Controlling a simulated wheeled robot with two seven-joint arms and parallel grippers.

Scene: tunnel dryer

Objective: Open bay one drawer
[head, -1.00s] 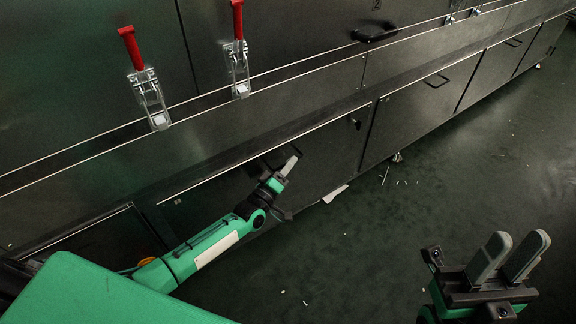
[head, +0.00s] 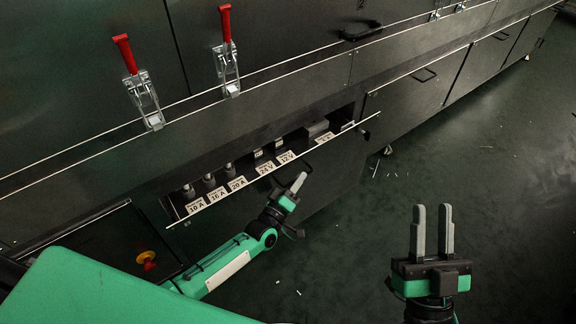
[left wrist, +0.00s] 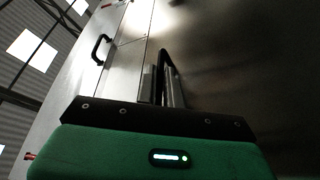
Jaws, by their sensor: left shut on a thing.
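The bay one drawer (head: 315,176) stands pulled out from the dark cabinet, and its inside shows from above. Several labelled slots with small dark parts line it, with tags such as 10 A, 16 A, 20 A, 24 V and 12 V. My left gripper (head: 298,182) is at the drawer's front, shut on the drawer handle (head: 306,168), which is partly hidden by the fingers. In the left wrist view the dark handle bar (left wrist: 166,62) runs between the fingers. My right gripper (head: 432,232) is open and empty, above the floor at the right.
Two red-handled toggle clamps (head: 140,85) are on the upper panel. A black handle (head: 361,32) is on the panel above. A closed drawer (head: 410,95) is to the right. A red knob (head: 147,258) is at lower left. The floor (head: 500,180) at right is clear except for small scraps.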

